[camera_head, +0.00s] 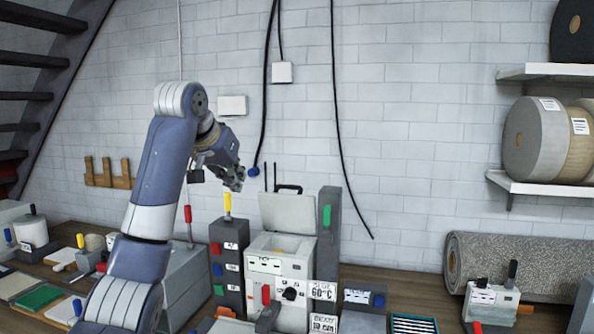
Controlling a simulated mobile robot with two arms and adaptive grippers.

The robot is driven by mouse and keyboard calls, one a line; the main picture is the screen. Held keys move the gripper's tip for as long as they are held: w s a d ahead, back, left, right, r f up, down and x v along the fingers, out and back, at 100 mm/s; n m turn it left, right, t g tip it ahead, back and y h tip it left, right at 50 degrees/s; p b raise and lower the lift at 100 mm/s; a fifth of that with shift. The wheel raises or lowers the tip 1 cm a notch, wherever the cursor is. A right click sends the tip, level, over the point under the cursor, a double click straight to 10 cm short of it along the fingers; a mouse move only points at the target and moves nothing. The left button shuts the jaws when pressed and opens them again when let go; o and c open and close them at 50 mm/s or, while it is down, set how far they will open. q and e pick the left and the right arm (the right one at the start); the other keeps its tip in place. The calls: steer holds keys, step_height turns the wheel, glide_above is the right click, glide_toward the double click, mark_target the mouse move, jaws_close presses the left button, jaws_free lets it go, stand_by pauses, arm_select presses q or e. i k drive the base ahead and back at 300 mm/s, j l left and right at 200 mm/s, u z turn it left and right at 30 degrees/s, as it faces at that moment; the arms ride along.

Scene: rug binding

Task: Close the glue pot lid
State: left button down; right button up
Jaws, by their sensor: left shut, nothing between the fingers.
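The glue pot (282,283) is a pale box on the bench, with a label reading "GLUE 60°C" and a black knob near its front. Its lid (287,212) stands up at the back edge, open, with a dark handle at its top. Yellowish glue shows in the opening. My left gripper (236,183) is shut and empty. In the picture it is above and to the left of the lid, apart from it. My right gripper is out of view.
A tall grey post with a green switch (327,232) stands right of the pot. A dark block with coloured buttons (228,264) stands on its left. A rolled rug (520,265) lies at the right. Black cables (337,120) hang on the wall behind.

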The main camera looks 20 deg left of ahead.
mark_target(280, 213)
steer(key=i+j, duration=0.1)
steer(key=i, duration=1.2)
